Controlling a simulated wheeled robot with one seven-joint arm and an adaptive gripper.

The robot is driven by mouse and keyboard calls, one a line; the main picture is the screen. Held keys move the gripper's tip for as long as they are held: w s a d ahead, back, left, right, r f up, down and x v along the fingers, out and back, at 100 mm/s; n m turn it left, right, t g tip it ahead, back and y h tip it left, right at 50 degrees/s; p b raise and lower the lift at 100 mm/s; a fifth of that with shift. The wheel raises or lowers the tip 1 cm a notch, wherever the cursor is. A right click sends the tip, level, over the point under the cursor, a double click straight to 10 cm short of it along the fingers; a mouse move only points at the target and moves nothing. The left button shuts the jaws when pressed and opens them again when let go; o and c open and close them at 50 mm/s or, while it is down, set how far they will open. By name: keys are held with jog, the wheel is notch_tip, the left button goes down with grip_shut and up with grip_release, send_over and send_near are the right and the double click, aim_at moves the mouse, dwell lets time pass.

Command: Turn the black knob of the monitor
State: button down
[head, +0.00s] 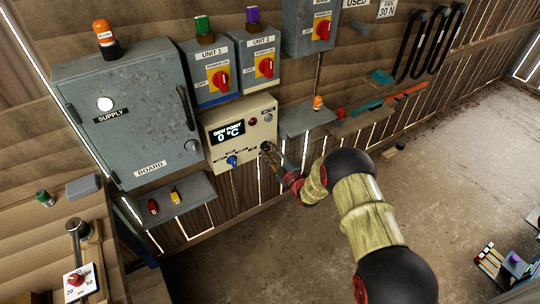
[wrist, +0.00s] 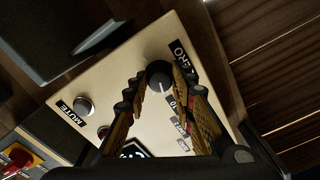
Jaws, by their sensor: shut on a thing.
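The monitor (head: 240,125) is a cream box on the plank wall, with a dark display (head: 228,133) reading "DEW POINT 0 °C". My gripper (head: 268,148) is at its lower right corner and hides the black knob in the head view. In the wrist view, the black knob (wrist: 159,73) has a pale pointer line and sits beside a "ZERO" label on the monitor face (wrist: 135,70). My gripper's two fingers (wrist: 160,83) are shut on the black knob, one on each side. A blue knob (head: 232,160) is at the monitor's lower left.
A grey supply cabinet (head: 130,110) stands left of the monitor. Two unit boxes with red switches (head: 221,79) are above it. Shelves (head: 305,120) and (head: 170,197) flank it.

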jog(key=shift+n+b, duration=0.45)
jog(key=shift+n, duration=0.45)
jog(key=c, duration=1.5)
grip_release()
jog(key=shift+c, duration=0.2)
jog(key=shift+o, duration=0.2)
jog(key=v, duration=1.2)
